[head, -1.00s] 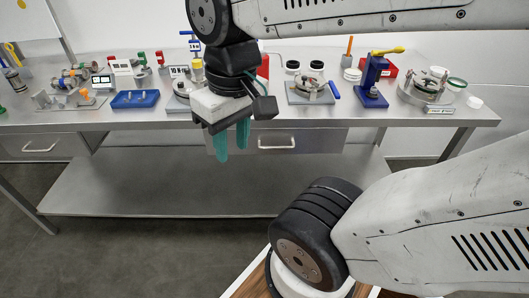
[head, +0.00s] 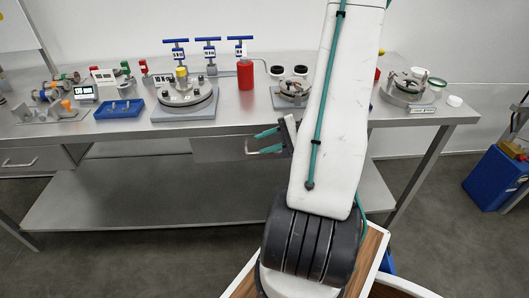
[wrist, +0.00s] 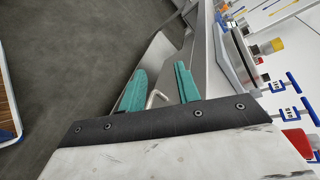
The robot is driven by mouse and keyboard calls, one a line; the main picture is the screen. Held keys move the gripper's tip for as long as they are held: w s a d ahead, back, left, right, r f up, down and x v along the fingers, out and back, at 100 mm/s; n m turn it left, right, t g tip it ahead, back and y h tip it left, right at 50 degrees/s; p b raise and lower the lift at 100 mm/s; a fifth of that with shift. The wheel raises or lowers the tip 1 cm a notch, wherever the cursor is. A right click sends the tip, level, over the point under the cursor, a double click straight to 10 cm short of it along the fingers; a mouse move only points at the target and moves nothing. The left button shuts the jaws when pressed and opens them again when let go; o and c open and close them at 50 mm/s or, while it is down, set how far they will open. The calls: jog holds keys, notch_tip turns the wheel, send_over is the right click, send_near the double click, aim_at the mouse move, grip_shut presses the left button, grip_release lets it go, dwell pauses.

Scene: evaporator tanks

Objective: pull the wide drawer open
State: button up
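The wide drawer (head: 215,150) hangs under the middle of the steel table, and its grey front looks shut in the head view. My gripper (head: 258,143) is at the drawer front with its two teal fingers apart, one above the other. My arm hides the right part of the drawer. In the wrist view the gripper (wrist: 161,75) is open, and the pale bar handle (wrist: 155,98) shows between the fingers. I cannot tell whether either finger touches the handle.
The steel table (head: 130,135) carries a blue tray (head: 119,108), a round lidded vessel (head: 187,97) and a red bottle (head: 246,74). A second drawer (head: 30,160) is at the left. A lower shelf (head: 130,200) runs beneath. A blue bin (head: 495,178) stands at the right.

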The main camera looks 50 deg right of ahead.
aim_at(267, 153)
jog(key=s+d+f+m+t+h, duration=0.3)
jog(key=s+d+f+m, duration=0.1)
jog(key=d+f, duration=0.25)
jog(key=shift+h, duration=0.3)
jog(key=x, duration=0.7)
jog(key=shift+w+a, duration=0.1)
jog(key=shift+t, duration=0.3)
jog(key=shift+c, duration=0.3)
grip_shut()
